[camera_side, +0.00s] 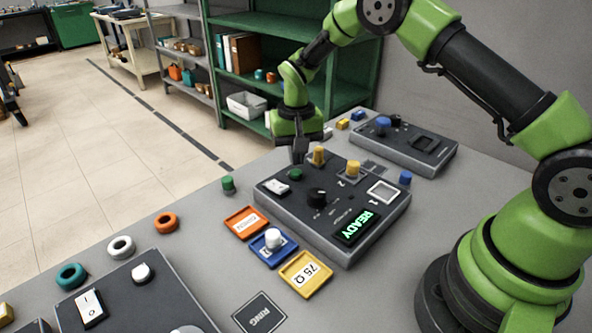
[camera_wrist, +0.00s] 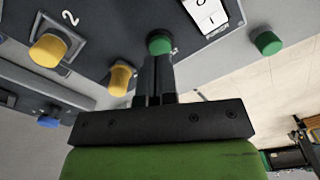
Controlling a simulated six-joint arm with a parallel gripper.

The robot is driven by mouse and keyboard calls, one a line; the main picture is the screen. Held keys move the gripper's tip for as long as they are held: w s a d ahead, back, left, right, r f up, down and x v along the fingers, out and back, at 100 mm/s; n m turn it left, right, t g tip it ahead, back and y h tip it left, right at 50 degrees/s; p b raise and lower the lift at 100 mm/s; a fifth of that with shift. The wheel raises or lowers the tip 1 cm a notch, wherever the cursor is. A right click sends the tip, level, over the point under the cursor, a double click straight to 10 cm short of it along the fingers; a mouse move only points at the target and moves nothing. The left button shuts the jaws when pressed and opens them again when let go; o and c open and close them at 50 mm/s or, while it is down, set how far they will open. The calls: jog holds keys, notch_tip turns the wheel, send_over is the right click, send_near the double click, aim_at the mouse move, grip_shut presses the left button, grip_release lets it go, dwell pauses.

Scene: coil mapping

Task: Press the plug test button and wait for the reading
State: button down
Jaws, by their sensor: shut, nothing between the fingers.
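The dark test box (camera_side: 375,235) stands in the middle of the table, and its display (camera_side: 356,226) reads READY in green. A green round button (camera_side: 295,174) sits near its far left corner, beside a white rocker switch (camera_side: 276,186). My gripper (camera_side: 298,158) is shut and empty, pointing down close over the green button. In the wrist view the fingertips (camera_wrist: 157,62) lie right at the green button (camera_wrist: 160,43); I cannot tell whether they touch it. A yellow cylinder (camera_side: 353,168) stands at the socket marked 2. The square frame marked 1 (camera_side: 383,192) looks empty.
A second yellow cylinder (camera_side: 318,155) stands close right of my gripper. A black knob (camera_side: 317,198) is nearer the front. Orange (camera_side: 262,233), blue (camera_side: 284,256) and yellow (camera_side: 314,290) trays lie left of the box. A second box (camera_side: 440,160) stands behind.

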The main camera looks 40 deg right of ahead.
aim_at(296, 172)
jog(key=shift+f, duration=0.4)
jog(key=shift+f, duration=0.85)
dwell(0.3)
jog(key=shift+r, duration=3.2)
